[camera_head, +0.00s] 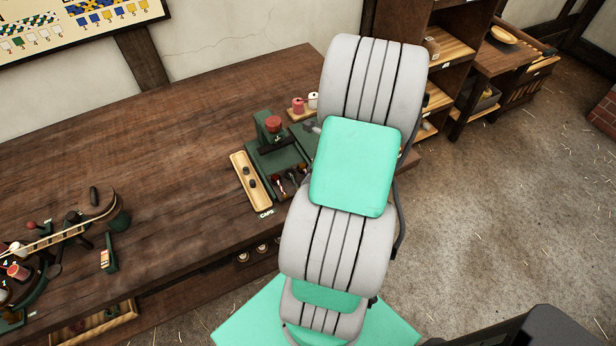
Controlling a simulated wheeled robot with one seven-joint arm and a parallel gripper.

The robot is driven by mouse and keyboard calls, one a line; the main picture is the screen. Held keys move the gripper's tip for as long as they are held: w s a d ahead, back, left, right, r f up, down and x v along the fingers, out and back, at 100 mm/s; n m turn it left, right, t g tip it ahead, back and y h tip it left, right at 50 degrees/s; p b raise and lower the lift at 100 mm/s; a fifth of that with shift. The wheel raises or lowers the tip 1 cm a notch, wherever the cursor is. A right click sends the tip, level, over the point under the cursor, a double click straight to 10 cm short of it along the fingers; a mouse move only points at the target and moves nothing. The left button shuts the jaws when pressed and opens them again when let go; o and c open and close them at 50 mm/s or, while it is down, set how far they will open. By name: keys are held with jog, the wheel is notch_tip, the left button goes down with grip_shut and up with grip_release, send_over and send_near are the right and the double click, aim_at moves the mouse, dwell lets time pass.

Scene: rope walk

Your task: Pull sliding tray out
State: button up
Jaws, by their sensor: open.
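I cannot tell for sure which tray is the sliding tray. A light wooden tray or drawer (98,328) with a pale rim shows low at the bottom left, under the front edge of the workbench. A small pale wooden tray (241,166) labelled CAPS lies on the bench, with dark pieces in it, beside a dark green press-like device (268,155). My grey and teal arm crosses the right of the middle and hides part of the bench. My gripper is not visible in this view.
The dark wooden workbench (150,160) has a wide bare middle. Winding gear (100,212) and spools stand at its left. A red and a white spool (313,100) stand at the back. Shelves (450,48) stand at the upper right. The floor (500,200) on the right is open.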

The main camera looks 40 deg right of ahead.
jog(key=v, duration=0.5)
jog(key=shift+s+r, duration=0.1)
jog(key=shift+r, duration=0.2)
notch_tip(320, 180, up, 8)
jog(key=p, duration=0.5)
